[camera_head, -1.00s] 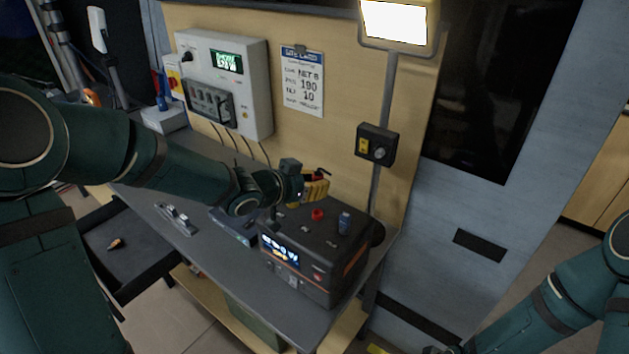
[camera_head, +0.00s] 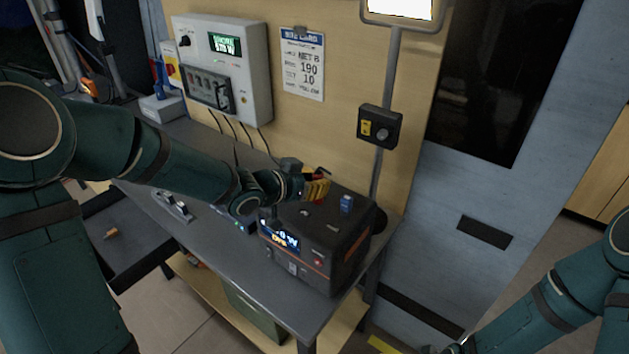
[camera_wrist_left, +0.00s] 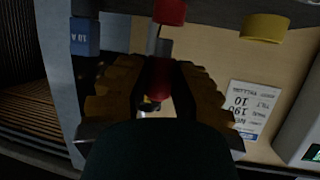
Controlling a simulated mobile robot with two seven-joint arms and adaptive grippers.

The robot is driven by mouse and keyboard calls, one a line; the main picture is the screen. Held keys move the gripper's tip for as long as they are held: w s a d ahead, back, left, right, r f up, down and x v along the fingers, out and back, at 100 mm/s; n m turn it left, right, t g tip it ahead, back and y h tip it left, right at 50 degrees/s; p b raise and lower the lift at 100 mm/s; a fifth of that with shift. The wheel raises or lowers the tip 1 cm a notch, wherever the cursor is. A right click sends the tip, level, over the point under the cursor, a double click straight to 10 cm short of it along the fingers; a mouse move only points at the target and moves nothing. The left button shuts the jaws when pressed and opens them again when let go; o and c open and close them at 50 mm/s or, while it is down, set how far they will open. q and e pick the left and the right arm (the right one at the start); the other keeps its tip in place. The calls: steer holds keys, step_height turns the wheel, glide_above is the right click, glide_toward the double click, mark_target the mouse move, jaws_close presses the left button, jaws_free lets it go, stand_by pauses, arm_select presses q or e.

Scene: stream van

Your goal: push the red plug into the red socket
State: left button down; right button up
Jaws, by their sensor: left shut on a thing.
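In the left wrist view, which is upside down, a red plug (camera_wrist_left: 158,80) sits between the fingers of my left gripper (camera_wrist_left: 158,68), which is shut on it. A grey part of it reaches past the fingertips toward a red socket (camera_wrist_left: 172,11) at the top of the picture. I cannot tell whether they touch. In the head view my left gripper (camera_head: 317,188) is over the back left of the black power box (camera_head: 345,248), hiding the red socket and the plug. My right forearm shows at the right; its gripper is out of the picture.
A blue part (camera_head: 346,203) stands on the box beside my gripper; it also shows in the wrist view (camera_wrist_left: 85,37), with a yellow part (camera_wrist_left: 265,28) on the other side. A wall panel (camera_head: 222,65) and a lamp post rise behind.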

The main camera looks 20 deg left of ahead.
arm_select(q)
steer(key=shift+f+b, duration=0.95)
steer(key=shift+f, duration=0.35)
steer(key=c, duration=0.8)
jaws_free()
steer(key=shift+c, duration=0.2)
steer(key=v, duration=1.2)
steer(key=shift+s, duration=0.1)
